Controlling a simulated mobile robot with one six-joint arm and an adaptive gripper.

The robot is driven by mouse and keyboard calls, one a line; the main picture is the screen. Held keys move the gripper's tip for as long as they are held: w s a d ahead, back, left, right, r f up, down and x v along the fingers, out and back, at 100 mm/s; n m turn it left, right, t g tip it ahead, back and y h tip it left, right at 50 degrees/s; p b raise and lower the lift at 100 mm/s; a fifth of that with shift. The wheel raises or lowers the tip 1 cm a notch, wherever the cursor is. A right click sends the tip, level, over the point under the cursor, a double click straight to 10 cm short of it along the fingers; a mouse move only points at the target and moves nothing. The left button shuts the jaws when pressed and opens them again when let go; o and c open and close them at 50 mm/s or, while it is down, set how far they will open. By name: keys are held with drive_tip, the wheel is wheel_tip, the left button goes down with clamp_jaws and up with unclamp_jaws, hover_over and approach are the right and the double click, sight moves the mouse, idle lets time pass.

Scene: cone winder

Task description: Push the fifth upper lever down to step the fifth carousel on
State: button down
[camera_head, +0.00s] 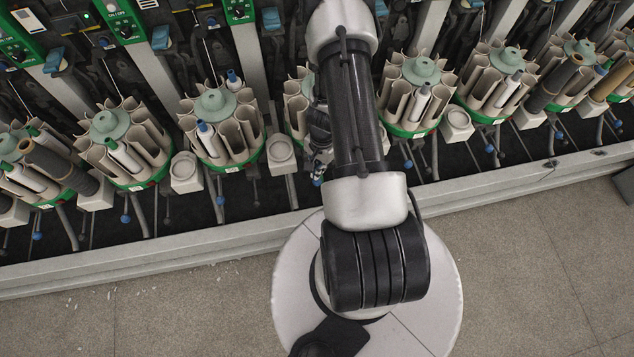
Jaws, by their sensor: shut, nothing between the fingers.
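A row of carousels with beige pockets and grey-green hubs runs along the machine. One carousel (297,104) is partly hidden behind my arm; which one is the fifth cannot be told from this view. My gripper (318,168) is shut and empty, pointing down just left of my arm, in front of that partly hidden carousel. A blue-knobbed lever (318,181) shows close to the fingertips; whether they touch cannot be told. Similar blue-knobbed levers stand below the neighbouring carousels, at left (220,200) and right (408,164). Blue handles (160,38) sit higher on the machine.
Neighbouring carousels at left (222,128) and right (416,94) hold tubes. Square cups (282,153) stand between carousels. A grey rail (190,243) runs along the machine's front. The speckled floor (530,255) in front is mostly clear.

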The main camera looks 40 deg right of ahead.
drive_tip(key=shift+a+f+b, duration=0.15)
drive_tip(key=shift+f+b, duration=1)
drive_tip(key=shift+f, duration=0.45)
